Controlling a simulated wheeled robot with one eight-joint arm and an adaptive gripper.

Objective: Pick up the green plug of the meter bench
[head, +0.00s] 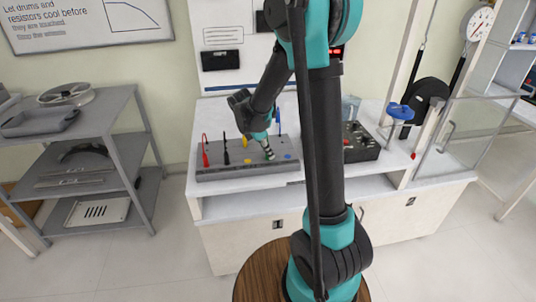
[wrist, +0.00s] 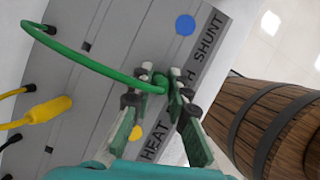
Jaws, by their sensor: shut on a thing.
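The green plug (wrist: 161,83) is between the two fingertips of my gripper (wrist: 158,88) in the wrist view, and the gripper is shut on it. A green cable (wrist: 90,65) arcs from it to the upper left. The fingers hide much of the plug, and I cannot tell whether its tip is in a socket. In the head view my gripper (head: 266,147) is over the right part of the grey meter bench panel (head: 225,173), and the plug shows green below the fingers.
A yellow plug (wrist: 48,111) lies left in the wrist view. Red (head: 205,155) and black (head: 226,152) plugs stand on the panel's left. A black control box (head: 360,142) stands to the right. A grey shelf rack (head: 90,150) is at far left.

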